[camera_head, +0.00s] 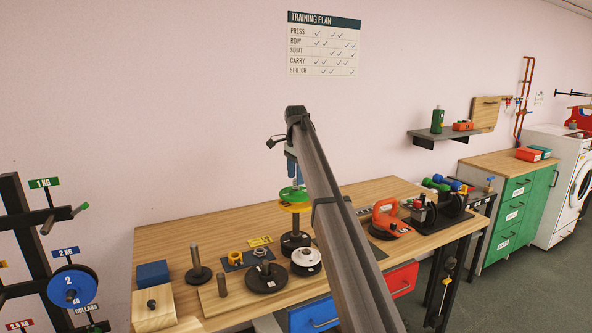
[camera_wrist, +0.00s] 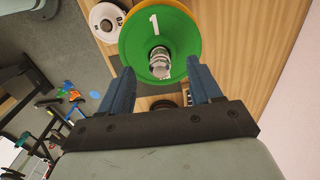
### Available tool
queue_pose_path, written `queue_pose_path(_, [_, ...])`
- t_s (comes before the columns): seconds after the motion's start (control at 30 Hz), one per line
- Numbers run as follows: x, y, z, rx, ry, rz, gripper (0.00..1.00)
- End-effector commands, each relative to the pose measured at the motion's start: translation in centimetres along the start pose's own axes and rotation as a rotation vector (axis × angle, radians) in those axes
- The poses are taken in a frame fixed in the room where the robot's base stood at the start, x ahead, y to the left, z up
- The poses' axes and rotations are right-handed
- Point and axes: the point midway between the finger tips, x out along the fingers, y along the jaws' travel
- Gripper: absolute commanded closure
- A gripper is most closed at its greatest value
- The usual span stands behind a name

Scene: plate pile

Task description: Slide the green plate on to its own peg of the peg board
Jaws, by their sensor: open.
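The green plate (camera_head: 288,196), marked 1, lies on top of a stack on the workbench, directly above a yellow plate (camera_head: 287,207). The wrist view shows the green plate (camera_wrist: 152,28) close up, with a metal post (camera_wrist: 160,62) through its centre. My gripper (camera_head: 292,178) is over the stack; in the wrist view my gripper (camera_wrist: 161,68) is open, its blue fingers near either side of the plate's near rim. I cannot tell whether they touch it. The peg board (camera_head: 20,235) stands at the left. Its 1 KG peg (camera_head: 56,219) has a green tip and is bare.
A blue plate (camera_head: 73,287) hangs on the 2 KG peg. Black weights (camera_head: 266,278), a white-faced disc (camera_head: 306,259), a short post (camera_head: 199,268), a blue block (camera_head: 152,274) and a wooden block (camera_head: 153,308) stand around the stack. A red tool (camera_head: 389,220) is right.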

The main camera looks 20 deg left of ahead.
Motion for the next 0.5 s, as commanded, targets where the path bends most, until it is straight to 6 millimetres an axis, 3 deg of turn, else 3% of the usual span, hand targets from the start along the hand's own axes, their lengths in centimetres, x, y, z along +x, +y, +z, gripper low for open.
queue_pose_path(0.5, [3.3,0.1,0.0,0.0,0.0,0.001,0.36])
